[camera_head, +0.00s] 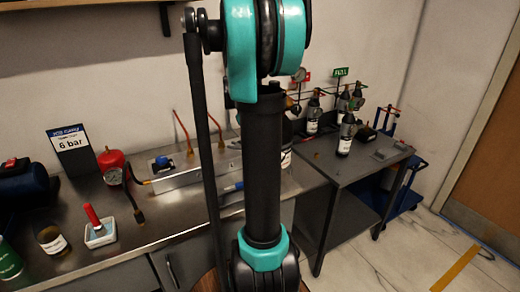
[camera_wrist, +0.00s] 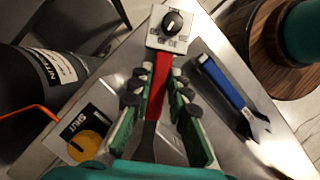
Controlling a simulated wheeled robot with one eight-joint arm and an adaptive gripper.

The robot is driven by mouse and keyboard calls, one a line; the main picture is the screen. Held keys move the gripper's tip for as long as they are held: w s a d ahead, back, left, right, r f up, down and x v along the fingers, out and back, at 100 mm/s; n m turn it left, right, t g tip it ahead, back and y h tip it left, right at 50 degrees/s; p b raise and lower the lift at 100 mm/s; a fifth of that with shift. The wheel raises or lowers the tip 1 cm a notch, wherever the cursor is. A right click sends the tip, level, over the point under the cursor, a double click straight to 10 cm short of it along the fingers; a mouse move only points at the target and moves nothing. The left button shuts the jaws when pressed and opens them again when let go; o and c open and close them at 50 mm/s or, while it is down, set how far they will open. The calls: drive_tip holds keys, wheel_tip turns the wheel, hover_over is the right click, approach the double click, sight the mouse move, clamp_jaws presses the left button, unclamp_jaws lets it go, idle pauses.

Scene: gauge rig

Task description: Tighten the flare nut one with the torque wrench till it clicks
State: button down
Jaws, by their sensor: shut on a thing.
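In the wrist view my gripper (camera_wrist: 157,90) has its green-padded fingers on either side of a red-handled tool (camera_wrist: 160,72), and is shut on it. A grey shaft runs from the red handle down between the fingers. The handle's far end meets a white square piece with a black knob (camera_wrist: 172,22). I take the tool for the torque wrench, but its marks are too small to read. In the head view my arm hides the gripper. Two copper pipes (camera_head: 180,130) rise from a metal block (camera_head: 195,174) on the bench; the flare nuts are too small to tell apart.
A blue-handled open-ended wrench (camera_wrist: 222,82) lies right of the fingers. A dark nitrogen cylinder (camera_wrist: 35,85) and a yellow disc with a SHUT tag (camera_wrist: 88,146) are at left. The bench (camera_head: 160,222) holds a red gauge bottle (camera_head: 110,160); a side table (camera_head: 350,168) stands right.

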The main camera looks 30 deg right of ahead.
drive_tip(key=shift+r, duration=2.25)
